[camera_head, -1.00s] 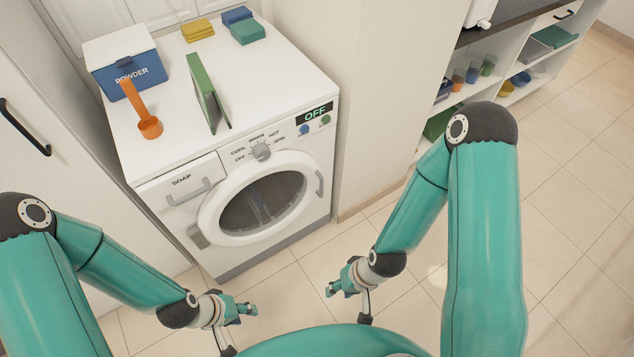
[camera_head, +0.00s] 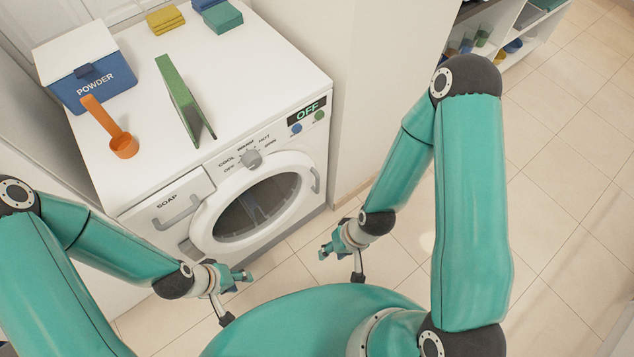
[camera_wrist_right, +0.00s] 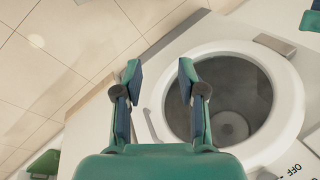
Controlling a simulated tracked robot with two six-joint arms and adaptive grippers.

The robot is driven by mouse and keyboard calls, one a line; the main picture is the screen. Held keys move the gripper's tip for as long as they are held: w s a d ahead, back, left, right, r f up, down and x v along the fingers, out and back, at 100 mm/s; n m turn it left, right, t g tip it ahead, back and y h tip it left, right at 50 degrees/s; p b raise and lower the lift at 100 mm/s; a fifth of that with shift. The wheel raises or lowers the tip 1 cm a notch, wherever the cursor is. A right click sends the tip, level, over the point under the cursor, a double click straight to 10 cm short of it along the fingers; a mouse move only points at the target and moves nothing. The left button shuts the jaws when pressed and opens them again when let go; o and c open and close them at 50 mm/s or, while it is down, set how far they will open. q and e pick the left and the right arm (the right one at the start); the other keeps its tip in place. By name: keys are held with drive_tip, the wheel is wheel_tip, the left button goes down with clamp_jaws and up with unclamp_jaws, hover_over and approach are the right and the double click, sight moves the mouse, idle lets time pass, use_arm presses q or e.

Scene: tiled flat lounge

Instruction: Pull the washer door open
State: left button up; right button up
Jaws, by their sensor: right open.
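The washer (camera_head: 265,95) is white and stands in front of me. Its round door (camera_head: 208,218) has a white ring and dark glass and looks shut. The grey door handle (camera_head: 315,180) is on the ring's right side. In the right wrist view the door ring (camera_wrist_right: 288,92) lies beyond the fingers, and the handle (camera_wrist_right: 152,126) shows just right of the left finger. My right gripper (camera_head: 325,250) is open and empty, apart from the door; its fingers also show in the wrist view (camera_wrist_right: 158,80). My left gripper (camera_head: 244,279) is in front of the washer, low down; its jaw gap is unclear.
On the washer top are a powder box (camera_head: 105,85), an orange scoop (camera_head: 123,147), a green upright board (camera_head: 180,100) and yellow (camera_head: 165,20) and green (camera_head: 222,17) stacks. The soap drawer (camera_head: 170,205) is shut. The tiled floor (camera_head: 560,180) at right is clear.

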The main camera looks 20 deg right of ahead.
drive_tip(key=s+d+f+m+g+b, duration=0.2)
drive_tip(key=s+f+b, duration=0.1)
drive_tip(key=f+b, duration=0.2)
drive_tip(key=m+t+y+b, duration=0.6)
drive_tip(key=m+t+b, duration=1.1)
drive_tip(key=m+b, duration=1.15)
approach(318, 184)
drive_tip(key=shift+w+a+f+n+h+b, duration=0.15)
drive_tip(key=shift+w+a+n+b, duration=0.35)
drive_tip(key=shift+w+a+b, duration=0.75)
drive_tip(key=shift+w+a+f+n+h+b, duration=0.15)
drive_tip(key=shift+w+a+n+b, duration=0.35)
drive_tip(key=shift+w+b, duration=0.9)
drive_tip(key=shift+w+a+f+n+h+b, duration=0.1)
drive_tip(key=shift+w+a+n+b, duration=0.55)
drive_tip(key=shift+w, duration=1.25)
drive_tip(key=shift+a, duration=0.25)
